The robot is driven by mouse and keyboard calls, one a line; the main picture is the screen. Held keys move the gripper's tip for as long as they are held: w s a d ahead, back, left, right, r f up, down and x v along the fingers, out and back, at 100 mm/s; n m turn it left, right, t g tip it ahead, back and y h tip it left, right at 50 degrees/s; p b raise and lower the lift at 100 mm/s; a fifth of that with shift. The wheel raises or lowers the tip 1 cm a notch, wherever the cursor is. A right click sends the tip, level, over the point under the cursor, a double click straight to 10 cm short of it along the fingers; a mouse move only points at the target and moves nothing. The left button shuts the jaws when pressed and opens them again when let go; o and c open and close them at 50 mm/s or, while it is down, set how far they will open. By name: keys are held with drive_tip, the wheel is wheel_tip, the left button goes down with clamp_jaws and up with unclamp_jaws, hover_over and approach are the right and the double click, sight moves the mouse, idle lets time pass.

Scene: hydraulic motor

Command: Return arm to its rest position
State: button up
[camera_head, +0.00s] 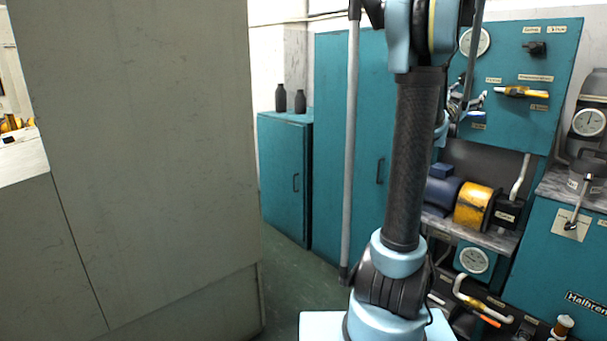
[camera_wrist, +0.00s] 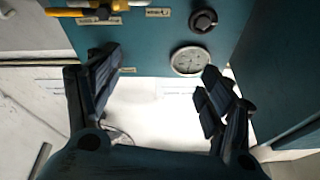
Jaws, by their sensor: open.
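My gripper (camera_wrist: 158,92) shows in the wrist view with its two dark fingers spread wide apart and nothing between them. In the head view my arm (camera_head: 415,160) rises from its light blue base, its upper part cut off by the top edge. Part of my gripper (camera_head: 468,102) shows there just right of the arm, in front of the teal panel (camera_head: 560,60); the arm hides the rest. The wrist view shows the panel (camera_wrist: 150,45) upside down, with a round gauge (camera_wrist: 190,61), a black knob (camera_wrist: 203,21) and a yellow handle (camera_wrist: 85,8). I see no contact with them.
A large grey partition (camera_head: 150,150) fills the left. Teal cabinets (camera_head: 285,180) stand behind, two dark bottles (camera_head: 290,99) on the low one. A blue and yellow motor (camera_head: 473,205) sits on a shelf right of the arm, near pipes and another gauge (camera_head: 474,260). Some floor (camera_head: 285,265) is clear.

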drive_tip(key=w+a+f+n+t+y, duration=0.1)
drive_tip(key=w+a+f+n+y, duration=0.2)
drive_tip(key=a, duration=0.5)
drive_tip(key=a+f+n+t+y, duration=0.25)
drive_tip(key=a+y, duration=0.25)
drive_tip(key=a, duration=0.3)
drive_tip(key=s+a+f+n+g+y, duration=0.25)
drive_tip(key=a+f+y, duration=0.2)
drive_tip(key=a, duration=0.25)
drive_tip(key=s+a+f+n+g+y, duration=0.1)
drive_tip(key=s+a+f+n+y, duration=0.15)
drive_tip(key=a+f, duration=0.35)
drive_tip(key=s+a+f+n+g+y, duration=0.25)
drive_tip(key=s+a+f+g, duration=0.25)
drive_tip(key=s+a+f, duration=0.75)
drive_tip(key=s+f+g, duration=0.3)
drive_tip(key=s+f, duration=0.2)
drive_tip(key=s, duration=0.5)
drive_tip(key=s+f+g, duration=0.4)
drive_tip(key=s+f, duration=0.1)
drive_tip(key=s, duration=0.6)
drive_tip(key=shift+s+d+f+h, duration=0.25)
drive_tip(key=shift+d+f+h, duration=0.1)
